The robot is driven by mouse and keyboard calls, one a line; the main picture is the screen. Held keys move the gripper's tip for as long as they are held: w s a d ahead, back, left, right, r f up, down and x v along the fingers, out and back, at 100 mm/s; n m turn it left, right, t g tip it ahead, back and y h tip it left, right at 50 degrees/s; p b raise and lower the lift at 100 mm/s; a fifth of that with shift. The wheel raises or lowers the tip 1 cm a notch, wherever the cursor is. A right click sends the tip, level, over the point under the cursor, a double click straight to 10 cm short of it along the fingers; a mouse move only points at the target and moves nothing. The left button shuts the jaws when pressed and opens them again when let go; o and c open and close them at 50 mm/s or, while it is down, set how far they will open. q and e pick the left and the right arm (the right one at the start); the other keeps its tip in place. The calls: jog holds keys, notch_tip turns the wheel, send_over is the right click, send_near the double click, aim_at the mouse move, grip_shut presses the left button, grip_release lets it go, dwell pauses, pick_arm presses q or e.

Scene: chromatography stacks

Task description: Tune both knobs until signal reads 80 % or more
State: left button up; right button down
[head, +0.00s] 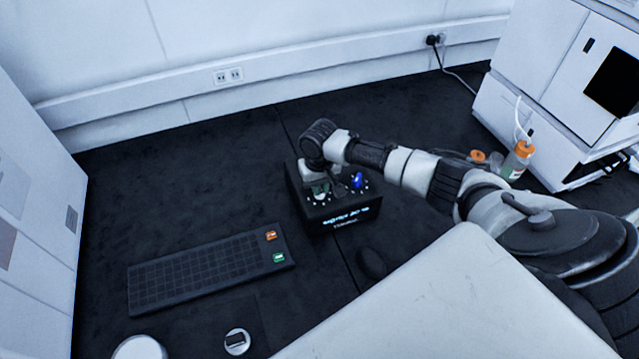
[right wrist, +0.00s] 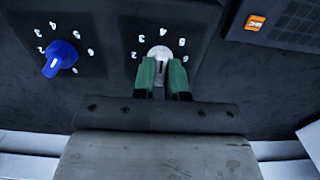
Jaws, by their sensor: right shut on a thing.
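A black box (head: 345,226) with two knobs stands on the dark bench in the middle of the head view. Its front carries a lit blue display (head: 347,215), too small to read. My right gripper (right wrist: 165,78) has its green fingers closed around the white knob (right wrist: 159,52), the left one in the head view, where gripper and arm mostly cover it. The blue knob (head: 357,181) is free to its right and also shows in the right wrist view (right wrist: 60,58), with numbers around it. A white mark on the blue knob points down-left in the wrist view. My left gripper is out of view.
A black keyboard (head: 200,270) with orange and green keys lies left of the box. A dark mouse (head: 371,263) lies in front. Orange-capped bottles (head: 517,160) and white instruments (head: 545,85) stand at the right. The bench behind the box is clear.

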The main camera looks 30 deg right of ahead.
dwell(0.3)
jog(key=c, duration=1.2)
grip_release()
jog(key=shift+o, duration=0.2)
notch_tip(320, 180, up, 11)
jog(key=b, duration=0.1)
jog(key=shift+f, duration=0.1)
